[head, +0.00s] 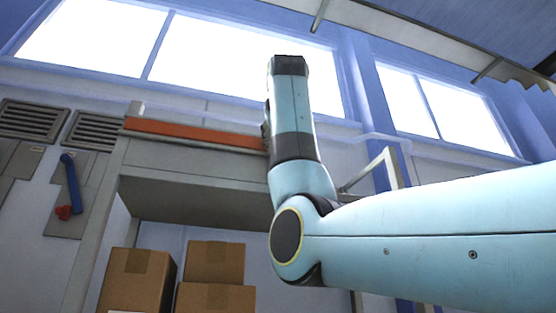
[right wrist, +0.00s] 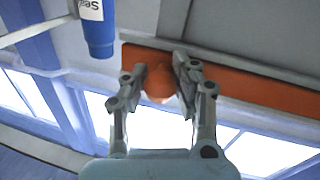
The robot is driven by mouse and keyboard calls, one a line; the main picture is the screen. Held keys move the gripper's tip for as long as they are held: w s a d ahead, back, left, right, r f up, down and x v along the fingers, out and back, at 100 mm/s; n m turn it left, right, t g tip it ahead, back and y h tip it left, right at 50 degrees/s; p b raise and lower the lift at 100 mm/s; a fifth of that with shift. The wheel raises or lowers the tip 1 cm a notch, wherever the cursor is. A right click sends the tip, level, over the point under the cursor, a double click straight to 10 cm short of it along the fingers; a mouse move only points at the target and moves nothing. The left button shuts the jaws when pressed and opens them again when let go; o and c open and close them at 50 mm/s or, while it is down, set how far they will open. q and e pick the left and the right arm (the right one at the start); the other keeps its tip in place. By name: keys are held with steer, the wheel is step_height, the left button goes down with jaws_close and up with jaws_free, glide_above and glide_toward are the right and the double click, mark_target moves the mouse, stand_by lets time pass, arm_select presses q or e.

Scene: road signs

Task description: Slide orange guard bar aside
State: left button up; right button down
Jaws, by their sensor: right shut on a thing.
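The orange guard bar (head: 195,134) runs along the front of a grey shelf in the head view, its right end hidden behind my right arm. In the right wrist view the bar (right wrist: 255,87) crosses behind the fingers. My right gripper (right wrist: 160,68) is shut on a rounded orange knob (right wrist: 158,84) that appears to be on the bar, with one finger on each side of it. In the head view the fingers are hidden behind the arm. My left gripper is in neither view.
A blue cylinder (right wrist: 98,32) with a white label is close to the bar's end in the right wrist view. Cardboard boxes (head: 215,262) stand below the shelf (head: 190,160). A blue lever (head: 71,183) with a red tip is on the left panel. A light bracket (head: 388,170) stands right of my arm.

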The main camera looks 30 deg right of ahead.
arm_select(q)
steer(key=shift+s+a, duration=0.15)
arm_select(e)
steer(key=shift+a, duration=0.1)
steer(key=c, duration=1.3)
jaws_free()
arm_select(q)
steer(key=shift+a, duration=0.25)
arm_select(e)
steer(key=shift+o, duration=0.4)
steer(key=shift+a, duration=0.2)
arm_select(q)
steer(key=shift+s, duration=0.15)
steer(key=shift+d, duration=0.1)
arm_select(e)
steer(key=v, duration=1.2)
steer(key=shift+d, duration=0.1)
